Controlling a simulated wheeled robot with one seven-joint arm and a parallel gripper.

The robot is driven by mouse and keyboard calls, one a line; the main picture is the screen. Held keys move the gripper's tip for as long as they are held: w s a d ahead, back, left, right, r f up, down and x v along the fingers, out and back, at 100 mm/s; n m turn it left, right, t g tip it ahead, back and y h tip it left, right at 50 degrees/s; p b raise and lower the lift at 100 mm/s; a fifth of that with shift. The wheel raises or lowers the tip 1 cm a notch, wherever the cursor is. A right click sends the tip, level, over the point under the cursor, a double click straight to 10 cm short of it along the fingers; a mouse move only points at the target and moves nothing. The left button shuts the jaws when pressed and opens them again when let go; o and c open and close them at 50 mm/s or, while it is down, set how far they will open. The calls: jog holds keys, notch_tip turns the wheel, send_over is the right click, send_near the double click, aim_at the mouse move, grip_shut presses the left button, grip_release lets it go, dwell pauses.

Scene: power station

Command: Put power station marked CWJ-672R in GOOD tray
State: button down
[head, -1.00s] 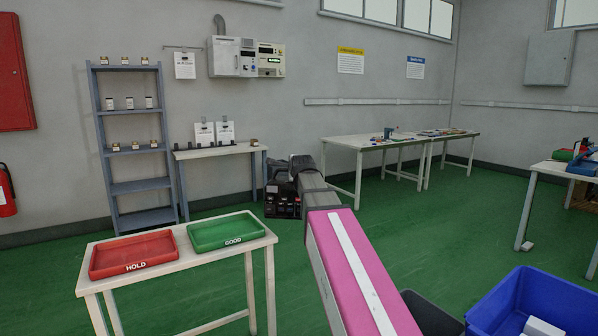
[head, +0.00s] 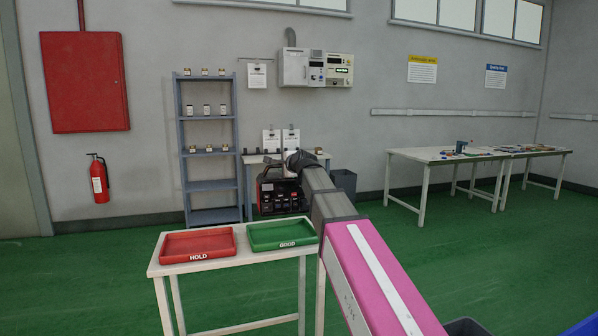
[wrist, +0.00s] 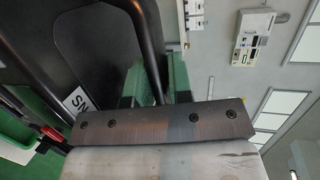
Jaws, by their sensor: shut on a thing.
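My gripper (head: 291,170) is shut on a dark power station (head: 280,197), which has a front panel with several sockets and a handle. The power station hangs in the air, in the head view just above and behind the green GOOD tray (head: 262,246). In the wrist view the dark body (wrist: 90,45) fills the upper left beside green finger parts (wrist: 152,85). Only part of a label (wrist: 78,101) shows there, and the marking CWJ-672R cannot be read. The GOOD tray is empty. The red HOLD tray (head: 180,246), also empty, lies to its left.
Both trays lie on a small white table (head: 225,266). Behind stand a grey shelf (head: 213,170) with jars and a narrow bench with clipboards. A grey bin (head: 344,183) stands near the wall. Green floor is open to the right, before a long white table (head: 432,155).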

aim_at(281, 194)
jog(key=shift+a+r+y, duration=0.2)
jog(key=shift+a+y, duration=0.1)
jog(key=shift+a, duration=0.35)
jog(key=shift+f, duration=5.8)
jog(key=c, duration=0.7)
grip_release()
jog(key=shift+f, duration=0.1)
jog(key=shift+s, duration=0.15)
jog(key=shift+s+d, duration=0.1)
